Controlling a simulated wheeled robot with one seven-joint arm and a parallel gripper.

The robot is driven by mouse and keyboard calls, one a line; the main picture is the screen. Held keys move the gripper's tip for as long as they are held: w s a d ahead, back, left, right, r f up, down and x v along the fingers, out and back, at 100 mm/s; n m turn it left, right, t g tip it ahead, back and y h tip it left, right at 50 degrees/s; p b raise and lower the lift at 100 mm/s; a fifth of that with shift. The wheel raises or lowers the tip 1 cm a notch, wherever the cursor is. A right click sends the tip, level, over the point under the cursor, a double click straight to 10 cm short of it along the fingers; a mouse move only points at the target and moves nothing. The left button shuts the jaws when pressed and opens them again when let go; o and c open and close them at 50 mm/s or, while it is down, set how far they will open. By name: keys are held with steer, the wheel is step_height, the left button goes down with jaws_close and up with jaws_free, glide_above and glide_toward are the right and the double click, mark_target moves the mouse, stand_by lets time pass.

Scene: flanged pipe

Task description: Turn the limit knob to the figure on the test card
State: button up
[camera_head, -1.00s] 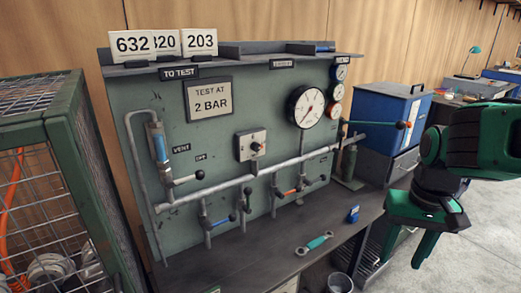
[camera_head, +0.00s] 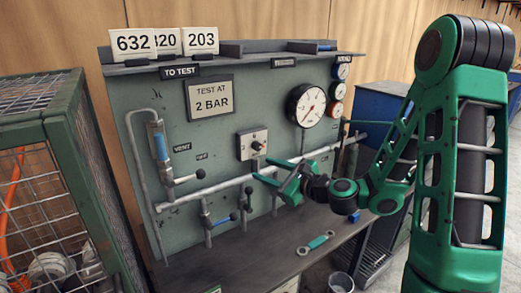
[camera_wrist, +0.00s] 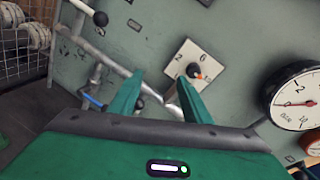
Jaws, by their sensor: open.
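The limit knob (camera_head: 257,145) is a small dark knob on a pale square plate (camera_head: 244,146) on the green panel. In the wrist view the knob (camera_wrist: 195,71) has an orange pointer mark, and its plate (camera_wrist: 179,60) shows figures including 2 and 0. The test card (camera_head: 211,98) reads "TEST AT 2 BAR". My gripper (camera_head: 268,181) is open and empty, in front of the panel and below right of the knob in the head view.
A horizontal pipe (camera_head: 225,184) with several valve levers crosses the panel below the knob. A large gauge (camera_head: 306,105) is right of the plate. A wire cage (camera_head: 40,180) stands left. A teal-handled tool (camera_head: 316,243) lies on the bench. Number cards (camera_head: 133,43) stand on top.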

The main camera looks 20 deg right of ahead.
mark_target(259, 146)
steer(key=w+d+r+m+t+h, duration=0.2)
steer(key=w+d+m+t, duration=0.15)
steer(key=m, duration=0.35)
steer(key=shift+g, duration=0.35)
steer(key=x, duration=0.6)
steer(key=d+x, duration=0.1)
steer(key=x, duration=0.2)
steer(key=shift+w+a+f, duration=0.15)
steer(key=shift+w+f, duration=0.15)
steer(key=shift+w, duration=0.15)
steer(key=shift+c, duration=0.6)
steer(key=c, duration=0.9)
